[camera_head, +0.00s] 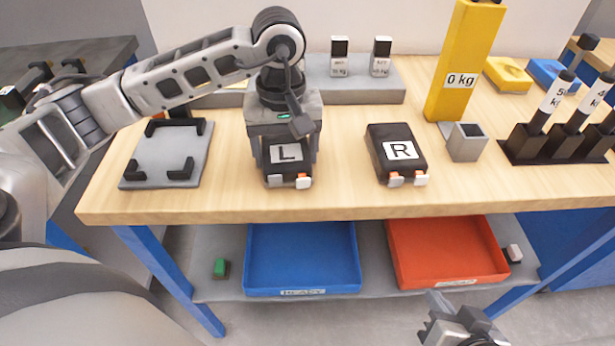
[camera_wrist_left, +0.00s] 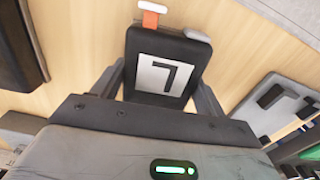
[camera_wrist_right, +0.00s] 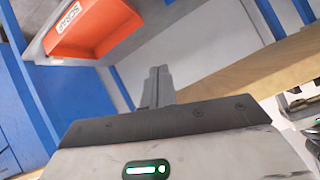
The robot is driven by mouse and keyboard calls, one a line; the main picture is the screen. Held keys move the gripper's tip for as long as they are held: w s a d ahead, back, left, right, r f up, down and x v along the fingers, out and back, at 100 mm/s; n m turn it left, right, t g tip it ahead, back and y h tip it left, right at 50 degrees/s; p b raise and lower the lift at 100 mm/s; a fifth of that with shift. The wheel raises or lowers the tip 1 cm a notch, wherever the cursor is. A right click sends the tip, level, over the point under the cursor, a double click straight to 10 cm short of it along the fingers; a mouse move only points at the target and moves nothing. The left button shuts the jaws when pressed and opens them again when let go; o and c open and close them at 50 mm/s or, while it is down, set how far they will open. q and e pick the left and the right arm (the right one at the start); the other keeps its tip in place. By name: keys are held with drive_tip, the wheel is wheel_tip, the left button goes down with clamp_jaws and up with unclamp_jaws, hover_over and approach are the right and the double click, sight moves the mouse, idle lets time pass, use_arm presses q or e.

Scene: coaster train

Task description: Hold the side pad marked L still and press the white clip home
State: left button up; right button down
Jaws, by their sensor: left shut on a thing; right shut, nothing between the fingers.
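The dark side pad marked L (camera_head: 286,153) lies on the wooden table. My left gripper (camera_head: 287,145) is above it, fingers shut on its two sides. In the left wrist view the pad (camera_wrist_left: 190,57) sits between the fingers. At its front edge, the white clip (camera_head: 304,183) stands out with an orange band showing behind it; the clip also shows in the left wrist view (camera_wrist_left: 152,7). A grey clip (camera_head: 275,182) beside it sits closer in. My right gripper (camera_head: 438,302) is shut and empty, low in front of the table; its closed fingers (camera_wrist_right: 158,87) show in the right wrist view.
A pad marked R (camera_head: 398,150) lies to the right, orange showing at its clips. A grey fixture (camera_head: 165,150) is left. Blue (camera_head: 300,255) and red (camera_head: 445,250) trays sit on the lower shelf.

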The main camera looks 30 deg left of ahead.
drive_tip(key=w+a+r+n+g+y, duration=0.1)
drive_tip(key=a+r+n+g+y, duration=0.4)
drive_tip(key=a+r, duration=0.7)
drive_tip(key=s+a+r+n+g+h, duration=0.1)
drive_tip(key=s+r+n+h, duration=0.1)
drive_tip(key=r+n, duration=0.3)
drive_tip(key=s+a+r+n+g+h, duration=0.1)
drive_tip(key=s+a+r+n+h, duration=0.1)
drive_tip(key=r+n, duration=0.4)
drive_tip(key=s+n, duration=0.1)
drive_tip(key=n, duration=0.4)
drive_tip(key=shift+s+a+r+n+g, duration=0.25)
drive_tip(key=shift+s+a+n+g, duration=0.05)
drive_tip(key=shift+g, duration=0.1)
